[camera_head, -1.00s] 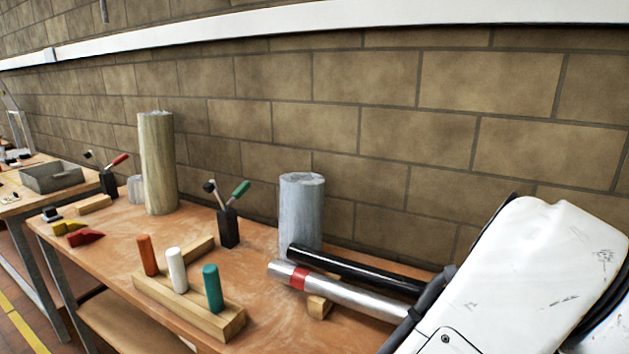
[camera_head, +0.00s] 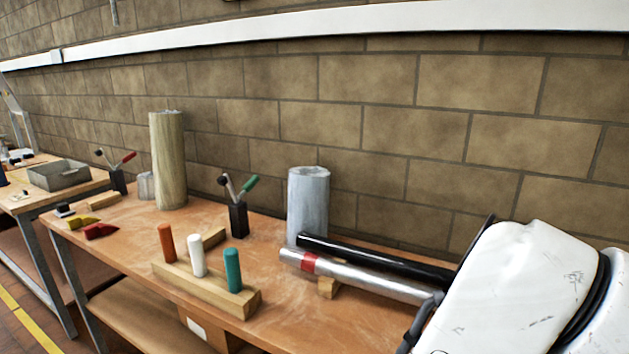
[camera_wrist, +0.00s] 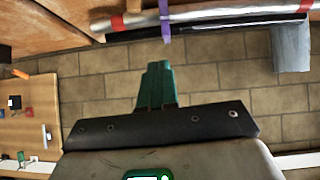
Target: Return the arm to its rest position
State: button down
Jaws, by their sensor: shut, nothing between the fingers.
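My white arm (camera_head: 530,285) fills the lower right of the head view, bent in front of the workbench. Its end is out of that view. In the wrist view my gripper (camera_wrist: 160,66) shows as two green fingers close together, shut and empty. The fingers point towards a silver tube with red bands (camera_wrist: 230,12) and a black tube at the top of that view. A narrow purple piece (camera_wrist: 165,20) lies across the tubes just beyond the fingertips. I cannot tell its distance from them.
The workbench (camera_head: 350,325) carries a wooden peg block (camera_head: 215,289), a grey cylinder (camera_head: 308,205), a tall wooden cylinder (camera_head: 168,160) and a black tool holder (camera_head: 238,220). A black tube (camera_head: 375,257) lies beside the silver tube (camera_head: 355,277). A block wall (camera_head: 420,130) stands behind.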

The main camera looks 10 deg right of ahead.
jog(key=d+f+n+g, duration=0.1)
jog(key=d+f+n, duration=0.2)
jog(key=f, duration=0.6)
jog(key=d+f+n, duration=0.2)
jog(key=f, duration=0.6)
jog(key=s+a+f+g+y, duration=0.2)
jog(key=s+a+f+g, duration=0.1)
jog(key=s+f, duration=0.7)
jog(key=s+a+f+n+g+y, duration=0.1)
jog(key=s+a+f+g+y, duration=0.2)
jog(key=s+f, duration=0.6)
notch_tip(320, 180, down, 2)
jog(key=shift+s+a+f+y+p, duration=0.1)
jog(key=shift+s+a+y+p, duration=0.15)
jog(key=shift+s+p, duration=0.2)
